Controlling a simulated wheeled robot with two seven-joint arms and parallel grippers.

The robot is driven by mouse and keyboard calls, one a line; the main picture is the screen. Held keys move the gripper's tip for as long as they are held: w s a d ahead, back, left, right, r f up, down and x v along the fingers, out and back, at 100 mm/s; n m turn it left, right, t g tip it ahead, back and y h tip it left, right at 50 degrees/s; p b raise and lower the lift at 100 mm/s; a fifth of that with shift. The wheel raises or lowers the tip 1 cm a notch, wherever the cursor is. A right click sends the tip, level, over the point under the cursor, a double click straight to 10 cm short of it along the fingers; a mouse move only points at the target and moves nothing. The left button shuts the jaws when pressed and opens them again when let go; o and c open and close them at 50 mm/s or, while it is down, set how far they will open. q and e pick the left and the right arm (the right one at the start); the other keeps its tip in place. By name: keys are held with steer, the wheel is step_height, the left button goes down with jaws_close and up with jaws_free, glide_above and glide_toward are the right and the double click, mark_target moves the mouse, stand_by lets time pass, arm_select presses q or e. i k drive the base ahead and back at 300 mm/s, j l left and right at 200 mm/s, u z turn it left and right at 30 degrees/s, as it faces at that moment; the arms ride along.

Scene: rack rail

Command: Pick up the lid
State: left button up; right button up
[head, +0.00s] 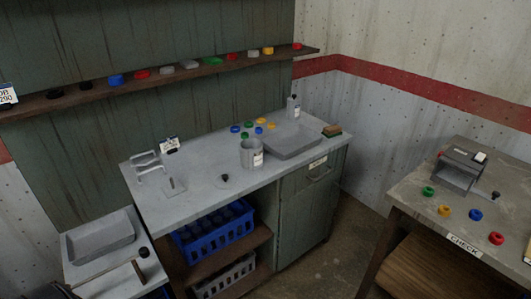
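A small black knob, which looks like the handle of the lid (225,178), shows on the grey workbench (205,200). The lid's grey disc can hardly be told from the bench top. A grey cylindrical pot (250,150) with a white label stands upright behind it to the right, with its top open. Neither of my grippers can be made out in the head view.
A grey tray (292,142), colored rings (248,125), a brush (332,130), a bottle (293,108) and a wire stand (148,165) are on the bench. Its front middle is clear. Side tables stand left (75,273) and right (410,195).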

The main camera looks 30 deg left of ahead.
mark_target(224, 181)
steer(key=u, duration=0.4)
steer(key=k+l+u, duration=0.1)
steer(key=u, duration=0.35)
steer(key=k+u, duration=0.15)
steer(key=u, duration=0.25)
steer(key=i+l, duration=0.85)
steer(key=l, duration=0.25)
